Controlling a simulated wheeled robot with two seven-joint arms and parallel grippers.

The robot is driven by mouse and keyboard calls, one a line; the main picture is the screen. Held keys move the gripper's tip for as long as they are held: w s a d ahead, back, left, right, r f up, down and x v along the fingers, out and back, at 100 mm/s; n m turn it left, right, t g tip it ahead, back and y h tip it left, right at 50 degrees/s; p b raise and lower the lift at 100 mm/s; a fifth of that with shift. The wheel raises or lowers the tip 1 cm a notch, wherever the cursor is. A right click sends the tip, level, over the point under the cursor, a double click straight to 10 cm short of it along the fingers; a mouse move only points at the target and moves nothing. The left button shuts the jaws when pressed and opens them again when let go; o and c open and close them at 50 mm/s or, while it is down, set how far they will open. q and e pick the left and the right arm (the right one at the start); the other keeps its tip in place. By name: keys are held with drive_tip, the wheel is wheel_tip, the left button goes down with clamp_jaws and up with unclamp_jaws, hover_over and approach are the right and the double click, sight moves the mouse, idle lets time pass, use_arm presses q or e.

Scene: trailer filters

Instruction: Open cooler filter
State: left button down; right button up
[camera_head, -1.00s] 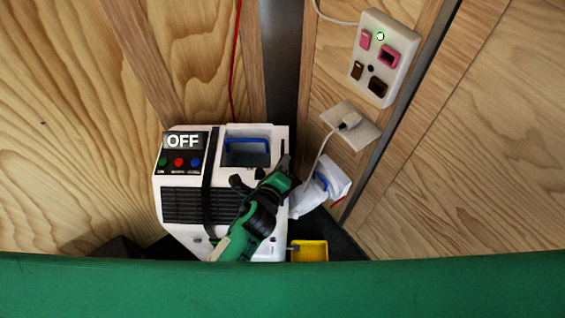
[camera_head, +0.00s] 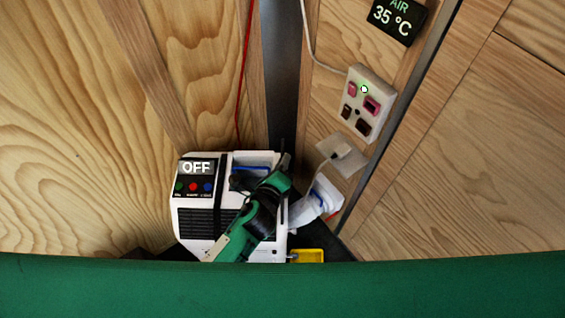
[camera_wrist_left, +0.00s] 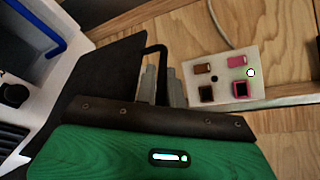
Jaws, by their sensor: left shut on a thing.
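The white cooler (camera_head: 180,215) stands in the corner in the head view, with an OFF display, coloured buttons and a dark grille on its front. It also shows at the left edge of the left wrist view (camera_wrist_left: 75,12). My left gripper (camera_head: 281,168) is at the cooler's right side. In the left wrist view, its grey fingers (camera_wrist_left: 158,82) are shut on a black handle (camera_wrist_left: 153,50). The handle is beside a dark filter panel (camera_wrist_left: 100,72), which sticks out next to the white body. My gripper hides the panel's lower part. My right gripper is not in view.
A white switch panel (camera_head: 352,113) and a plugged socket (camera_head: 342,155) are on the wooden wall to the right. A white bag-like thing (camera_head: 310,207) and a yellow tray (camera_head: 308,256) lie close beside the cooler. An air display (camera_head: 396,20) reads 35 °C.

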use_arm(q)
wheel_tip(320, 180, up, 6)
drive_tip(key=p, duration=0.4)
drive_tip(key=shift+r+p, duration=0.2)
drive_tip(key=shift+p, duration=0.1)
drive_tip(key=shift+r, duration=0.1)
drive_tip(key=shift+w+r, duration=0.1)
drive_tip(key=c, duration=1.8)
unclamp_jaws()
